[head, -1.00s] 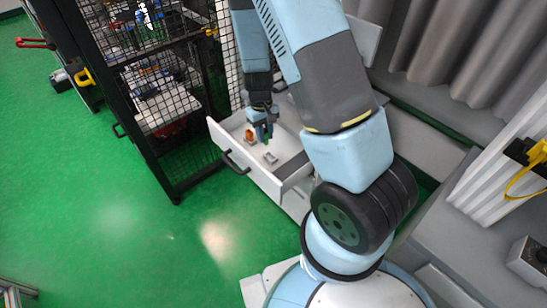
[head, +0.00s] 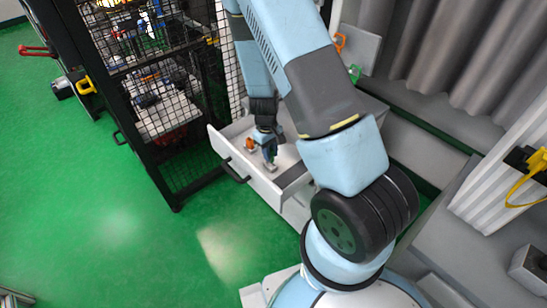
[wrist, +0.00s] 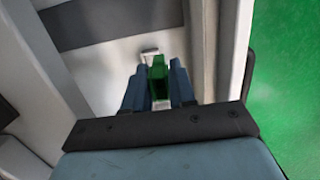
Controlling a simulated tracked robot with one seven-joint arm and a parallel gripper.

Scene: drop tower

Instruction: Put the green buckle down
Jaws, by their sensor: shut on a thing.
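The green buckle (wrist: 158,70) is between the two blue fingers of my gripper (wrist: 159,82) in the wrist view, and the fingers are shut on it. In the head view my gripper (head: 270,158) points down inside an open white drawer (head: 240,162), near its front wall. Only a sliver of the buckle (head: 275,154) shows there. A small grey holder (wrist: 149,54) on the drawer floor shows just beyond the buckle in the wrist view. I cannot tell whether the buckle touches the holder or the floor.
An orange piece (head: 250,144) is in the drawer, left of my gripper. The drawer's black handle (head: 234,172) is on its front. A black mesh cage (head: 165,110) stands to the left. Orange (head: 340,42) and green (head: 355,73) pieces are at a back panel. Green floor is clear in front.

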